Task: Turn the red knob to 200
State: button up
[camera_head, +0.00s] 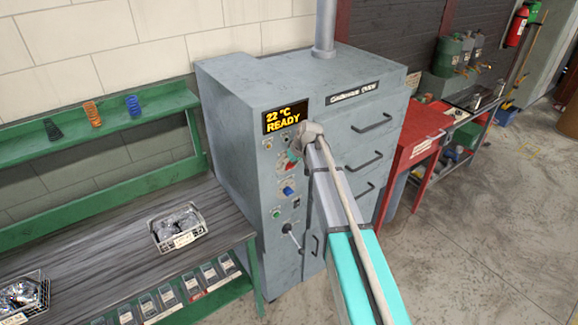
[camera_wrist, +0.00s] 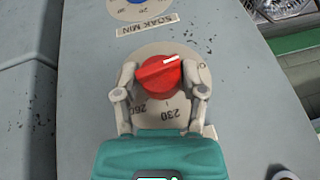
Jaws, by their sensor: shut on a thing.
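The red knob (camera_wrist: 158,77) sits on a round pale dial (camera_wrist: 150,50) on the grey oven front. My gripper (camera_wrist: 160,80) has one finger on each side of the knob and is shut on it. The knob's white pointer line is toward the upper right in the wrist view. The numbers 230 and 260 show on the dial below the knob; other numbers are hidden or cut by the fingers. In the head view, my gripper (camera_head: 307,135) is at the oven's control panel and partly covers the red knob (camera_head: 293,155).
The oven (camera_head: 235,130) has a display (camera_head: 286,117) reading 22 °C READY. A blue knob (camera_head: 288,190) sits below the red one, with a lever (camera_head: 291,234) lower down. A green bench with a wire basket (camera_head: 178,228) stands left, a red cabinet (camera_head: 410,150) right.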

jog(key=shift+f, duration=0.1)
jog(key=y+b, duration=0.1)
jog(key=g+y, duration=0.1)
jog(key=shift+w+d+f+m+y+b, duration=0.1)
jog(key=shift+d+f+m+y+b, duration=0.05)
jog(key=shift+m+y+b, duration=0.2)
jog(key=y+b, duration=0.1)
jog(key=g+y+b, duration=0.1)
jog(key=b, duration=0.1)
jog(key=shift+d+f+m+g+y, duration=0.1)
jog(key=shift+f+m+g+y, duration=0.15)
jog(key=shift+g+y, duration=0.1)
jog(key=y+b, duration=0.2)
jog(key=b, duration=0.1)
jog(key=shift+r+m+g, duration=0.1)
jog(key=shift+m+g, duration=0.25)
jog(key=shift+m, duration=0.05)
jog(key=shift+r+y+b, duration=0.15)
jog(key=shift+y+b, duration=0.2)
jog(key=shift+y, duration=0.15)
jog(key=o, duration=1.1)
jog(key=shift+r, duration=0.1)
